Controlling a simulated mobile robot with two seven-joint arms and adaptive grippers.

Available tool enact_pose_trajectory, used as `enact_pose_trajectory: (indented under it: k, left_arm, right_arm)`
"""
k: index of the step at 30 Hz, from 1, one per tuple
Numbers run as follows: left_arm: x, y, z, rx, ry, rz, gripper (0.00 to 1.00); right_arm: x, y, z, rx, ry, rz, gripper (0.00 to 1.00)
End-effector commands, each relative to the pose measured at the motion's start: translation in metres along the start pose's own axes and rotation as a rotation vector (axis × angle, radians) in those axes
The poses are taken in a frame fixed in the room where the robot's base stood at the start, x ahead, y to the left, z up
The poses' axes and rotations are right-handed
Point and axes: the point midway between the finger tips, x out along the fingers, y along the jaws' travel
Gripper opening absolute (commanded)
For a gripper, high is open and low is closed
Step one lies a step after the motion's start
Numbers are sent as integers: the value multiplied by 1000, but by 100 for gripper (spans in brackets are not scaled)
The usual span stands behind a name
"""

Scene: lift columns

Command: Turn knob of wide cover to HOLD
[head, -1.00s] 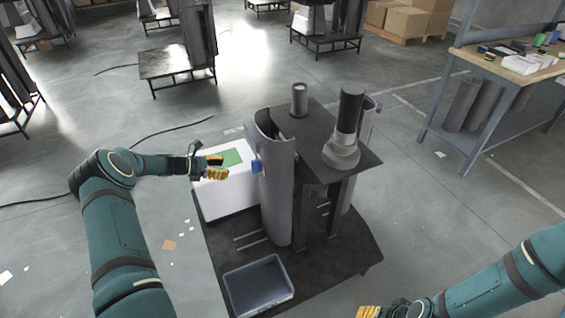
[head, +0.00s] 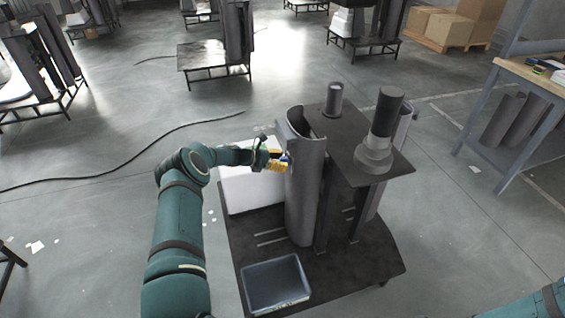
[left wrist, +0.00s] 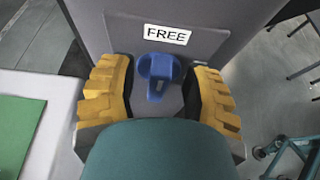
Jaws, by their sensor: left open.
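The wide cover (head: 304,190) is a tall curved grey panel standing on the dark cart. In the left wrist view its face carries a white label (left wrist: 167,35) reading FREE. The blue knob (left wrist: 158,72) sits just below this label, its grip pointing down in the picture. My left gripper (head: 278,161) is at the cover's left side. Its yellow fingers are open, one on each side of the knob, with gaps visible between fingers and knob. In the head view the gripper mostly hides the knob. Only part of my right arm shows at bottom right; its gripper is out of view.
A white box (head: 250,190) stands behind and below my left gripper; its green patch (left wrist: 20,130) shows in the left wrist view. A blue-grey bin (head: 275,285) sits at the cart's front. Dark cylinders (head: 386,112) stand on the column's top plate (head: 385,165).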

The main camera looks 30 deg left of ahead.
Motion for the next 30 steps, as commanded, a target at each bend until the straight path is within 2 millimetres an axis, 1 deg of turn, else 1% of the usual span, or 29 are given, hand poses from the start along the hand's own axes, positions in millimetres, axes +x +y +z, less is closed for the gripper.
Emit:
enact_pose_trajectory:
  k: [3,11,12,14,15,16,17,30]
  left_arm:
    - [6,0,0,0,0,0,48]
    - [7,0,0,0,0,0,48]
    - [7,0,0,0,0,0,51]
    - [7,0,0,0,0,0,30]
    - [7,0,0,0,0,0,16]
    - [7,0,0,0,0,0,5]
    - [7,0,0,0,0,0,0]
    - [8,-2,0,14,0,4,0]
  right_arm:
    - [1,0,0,0,1,0,47]
    - [1,0,0,0,1,0,47]
    - [1,0,0,0,1,0,47]
    - [1,0,0,0,1,0,47]
    - [1,0,0,0,1,0,47]
    - [1,0,0,0,1,0,47]
    - [1,0,0,0,1,0,47]
    - [1,0,0,0,1,0,47]
